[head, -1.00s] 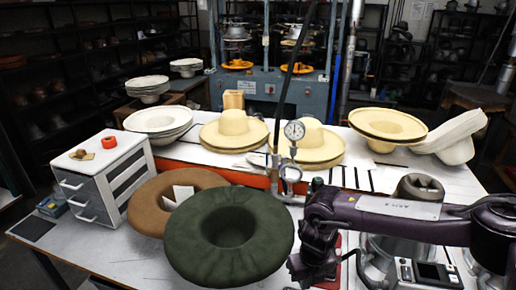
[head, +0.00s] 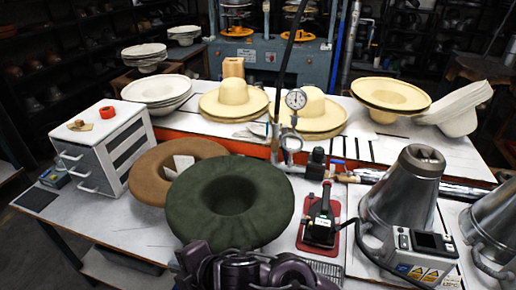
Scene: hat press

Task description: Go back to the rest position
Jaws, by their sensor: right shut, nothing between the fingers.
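My right gripper (head: 190,260) is at the bottom edge of the head view, left of centre, in front of the dark green felt hat. It is shut and empty, and partly cut off by the picture edge. The dark green felt hat (head: 190,205) lies crown-down on the table, its wide brim up. A brown felt hat (head: 150,175) lies behind it to the left, partly covered by it. My left gripper is not in view.
A metal cone (head: 408,180) with a control box (head: 415,262) stands at the right. A black tool on a red base (head: 335,242) sits beside the green hat. A drawer unit (head: 115,150) stands at the left. Straw hats (head: 310,108) line the back.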

